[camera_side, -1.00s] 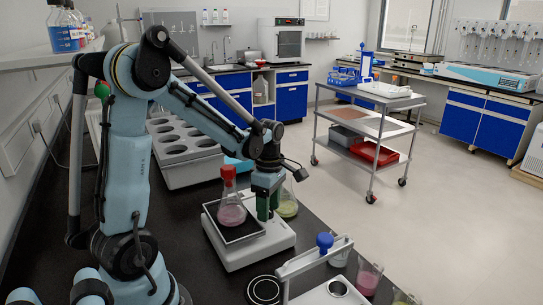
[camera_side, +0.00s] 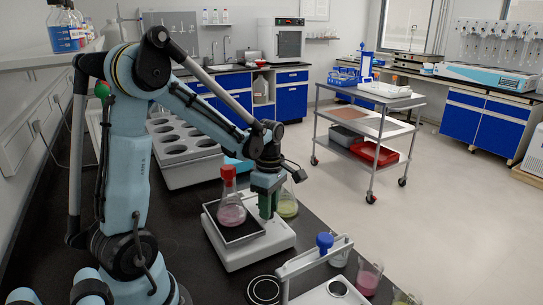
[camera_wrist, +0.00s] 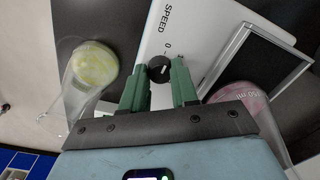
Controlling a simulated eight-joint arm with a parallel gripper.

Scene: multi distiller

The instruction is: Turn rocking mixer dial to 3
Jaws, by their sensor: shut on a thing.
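The rocking mixer (camera_side: 262,247) is a white box with a dark platform, standing on the black bench in the side view. Its black round dial (camera_wrist: 159,68) shows in the wrist view, with the word SPEED and a 0 printed beside it. My gripper (camera_wrist: 159,75) has its green fingers on either side of the dial, shut on it. A white mark shows on the dial; most of the scale numbers are hidden or too small to read. In the side view my gripper (camera_side: 268,212) points down at the mixer, and the dial is hidden behind it.
A red-capped flask (camera_side: 231,208) with pink liquid stands on the mixer platform. A flask of yellow-green liquid (camera_side: 288,207) stands close behind my gripper. A white stand with a blue knob (camera_side: 324,241) and several beakers are at the front right.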

